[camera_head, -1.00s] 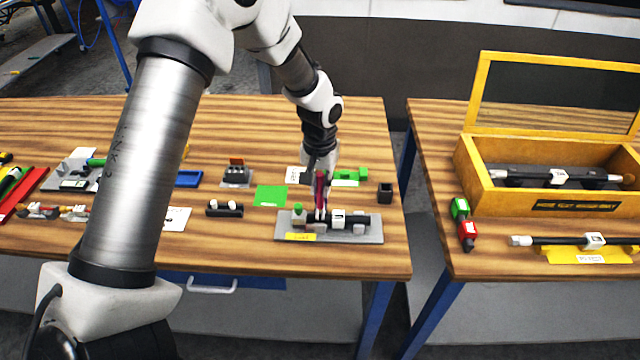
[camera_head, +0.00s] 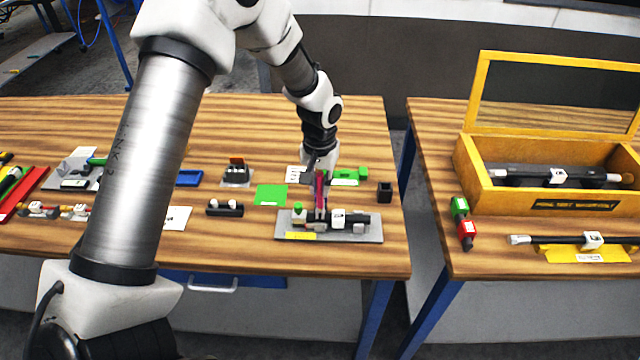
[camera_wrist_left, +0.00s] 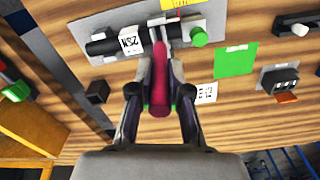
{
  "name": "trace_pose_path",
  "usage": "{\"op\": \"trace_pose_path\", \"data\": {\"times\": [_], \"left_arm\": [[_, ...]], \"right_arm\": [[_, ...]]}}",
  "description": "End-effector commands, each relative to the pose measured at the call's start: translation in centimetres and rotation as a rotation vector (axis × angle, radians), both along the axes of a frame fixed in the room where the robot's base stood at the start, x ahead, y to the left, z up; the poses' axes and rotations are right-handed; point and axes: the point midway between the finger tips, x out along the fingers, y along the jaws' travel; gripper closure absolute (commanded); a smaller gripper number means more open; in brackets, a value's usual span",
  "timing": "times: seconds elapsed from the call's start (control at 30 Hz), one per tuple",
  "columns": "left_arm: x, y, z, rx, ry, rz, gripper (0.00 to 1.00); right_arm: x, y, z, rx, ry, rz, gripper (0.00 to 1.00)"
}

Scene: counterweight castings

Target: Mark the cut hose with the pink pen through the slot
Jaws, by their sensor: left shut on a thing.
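My left gripper (camera_head: 321,183) is shut on the pink pen (camera_head: 320,190) and holds it over the grey fixture plate (camera_head: 372,233). In the left wrist view the pen (camera_wrist_left: 160,85) lies between the fingers of the gripper (camera_wrist_left: 160,75), its far end at the fixture. The black hose (camera_head: 355,219) lies in the fixture with a white label (camera_head: 338,217). In the wrist view the hose (camera_wrist_left: 103,46) runs to the left of the pen tip. The slot and the exact tip contact are too small to tell. My right gripper is not in view.
A green square (camera_head: 271,195) and a black cup (camera_head: 385,192) are near the fixture. A yellow box (camera_head: 550,207) with a raised lid stands on the right table, with another black hose (camera_head: 560,240) before it. A gap separates the tables.

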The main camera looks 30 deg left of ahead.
Motion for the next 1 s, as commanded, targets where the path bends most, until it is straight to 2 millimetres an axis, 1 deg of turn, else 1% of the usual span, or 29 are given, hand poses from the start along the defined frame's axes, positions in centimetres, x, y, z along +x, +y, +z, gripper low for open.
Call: {"op": "trace_pose_path", "data": {"times": [1.0], "left_arm": [[0.00,0.00,-1.02,0.000,0.000,0.000,1.00]], "right_arm": [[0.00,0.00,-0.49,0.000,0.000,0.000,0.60]]}}
